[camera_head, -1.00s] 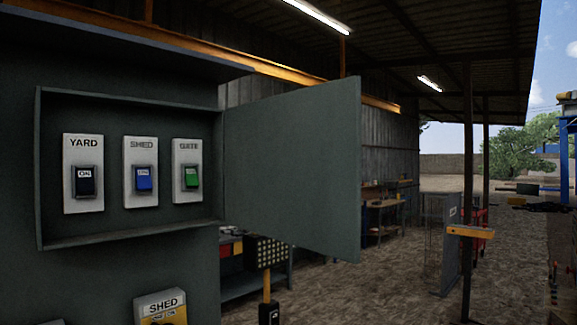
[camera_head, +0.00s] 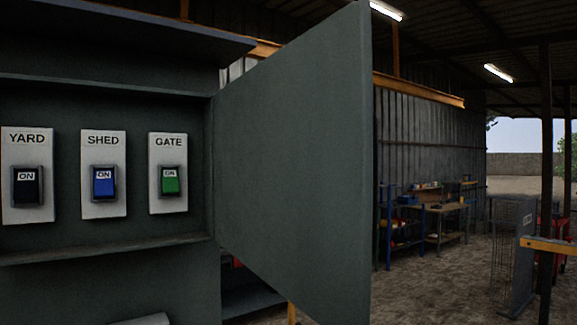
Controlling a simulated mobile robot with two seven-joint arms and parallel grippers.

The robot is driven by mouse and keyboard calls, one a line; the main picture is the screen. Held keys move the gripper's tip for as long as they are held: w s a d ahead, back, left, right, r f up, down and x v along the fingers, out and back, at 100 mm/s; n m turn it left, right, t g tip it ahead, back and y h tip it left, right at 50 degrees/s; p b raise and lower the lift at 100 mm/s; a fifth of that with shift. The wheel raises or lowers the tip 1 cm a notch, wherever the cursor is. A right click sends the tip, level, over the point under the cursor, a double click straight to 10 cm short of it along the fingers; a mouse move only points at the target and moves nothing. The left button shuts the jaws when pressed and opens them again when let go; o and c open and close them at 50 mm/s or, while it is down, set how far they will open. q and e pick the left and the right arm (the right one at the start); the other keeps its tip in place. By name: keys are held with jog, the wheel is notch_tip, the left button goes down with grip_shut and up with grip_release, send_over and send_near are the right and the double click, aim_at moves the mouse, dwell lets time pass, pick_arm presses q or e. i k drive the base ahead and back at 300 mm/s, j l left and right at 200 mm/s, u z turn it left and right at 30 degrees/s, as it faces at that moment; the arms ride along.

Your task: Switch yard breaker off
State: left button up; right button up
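The yard breaker (camera_head: 27,187) is a black rocker switch on a white plate labelled YARD, at the left edge of the view. Its rocker shows ON. Beside it are the blue SHED breaker (camera_head: 104,182) and the green GATE breaker (camera_head: 170,180), both also showing ON. All three sit inside an open grey breaker box (camera_head: 120,247). Neither of my grippers is in view.
The box's grey door (camera_head: 295,160) stands open on the right and sticks out towards me. Beyond it are a workbench (camera_head: 445,207), a wire cage (camera_head: 507,255) and an orange bar (camera_head: 550,246). The dirt floor (camera_head: 430,285) between them looks clear.

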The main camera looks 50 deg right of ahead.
aim_at(26, 182)
jog(key=l, duration=1.7)
jog(key=k+j+u, duration=0.15)
jog(key=u, duration=0.35)
jog(key=k, duration=0.1)
